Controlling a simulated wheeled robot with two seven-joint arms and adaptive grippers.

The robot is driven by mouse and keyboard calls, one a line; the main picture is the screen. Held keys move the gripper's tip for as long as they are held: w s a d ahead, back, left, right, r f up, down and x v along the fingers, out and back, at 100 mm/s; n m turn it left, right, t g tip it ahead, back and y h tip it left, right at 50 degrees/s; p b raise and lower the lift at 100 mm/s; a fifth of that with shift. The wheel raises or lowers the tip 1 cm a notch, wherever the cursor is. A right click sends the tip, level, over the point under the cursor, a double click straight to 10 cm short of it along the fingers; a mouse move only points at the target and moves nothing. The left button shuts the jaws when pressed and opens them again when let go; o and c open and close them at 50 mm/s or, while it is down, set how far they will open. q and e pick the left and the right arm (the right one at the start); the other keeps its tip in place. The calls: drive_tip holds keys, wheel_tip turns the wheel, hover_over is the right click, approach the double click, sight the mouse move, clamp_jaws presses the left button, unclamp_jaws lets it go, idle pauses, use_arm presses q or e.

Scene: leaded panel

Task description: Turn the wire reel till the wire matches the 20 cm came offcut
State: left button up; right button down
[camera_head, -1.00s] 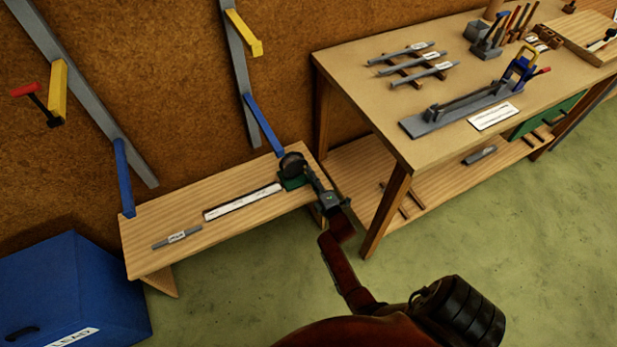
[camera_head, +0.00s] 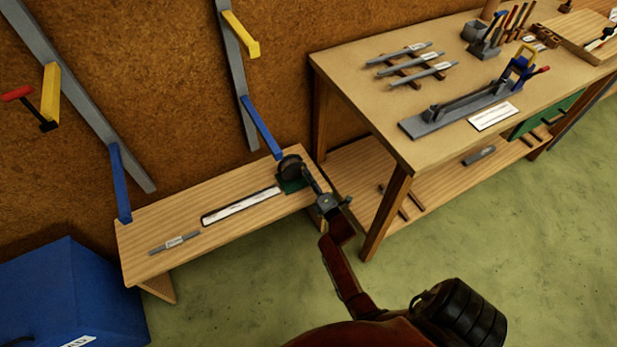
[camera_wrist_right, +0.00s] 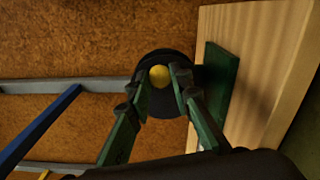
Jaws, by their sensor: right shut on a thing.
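The wire reel (camera_head: 290,164) is a dark round disc on a green base (camera_head: 293,186), at the right end of the low wooden shelf. In the right wrist view the reel (camera_wrist_right: 166,105) faces me, with a yellow knob (camera_wrist_right: 159,76) at its front. My right gripper (camera_head: 310,178) is shut on this knob; its fingers (camera_wrist_right: 160,82) sit either side of it. A pale strip (camera_head: 240,206) runs left from the reel; I cannot clearly tell wire from strip. The grey came offcut (camera_head: 175,242), with a white tag, lies left of the strip. My left gripper is out of view.
The low shelf (camera_head: 150,265) hangs on blue brackets (camera_head: 120,185) by the brown wall. A blue bin (camera_head: 70,290) stands below left. A workbench (camera_head: 360,95) with tools and lead strips stands right, its leg close to my right arm.

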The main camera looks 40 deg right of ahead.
drive_tip(key=c, duration=1.7)
unclamp_jaws()
drive_tip(key=shift+s+a, duration=0.15)
drive_tip(key=shift+s, duration=0.35)
drive_tip(key=v, duration=0.6)
drive_tip(key=shift+s, duration=0.2)
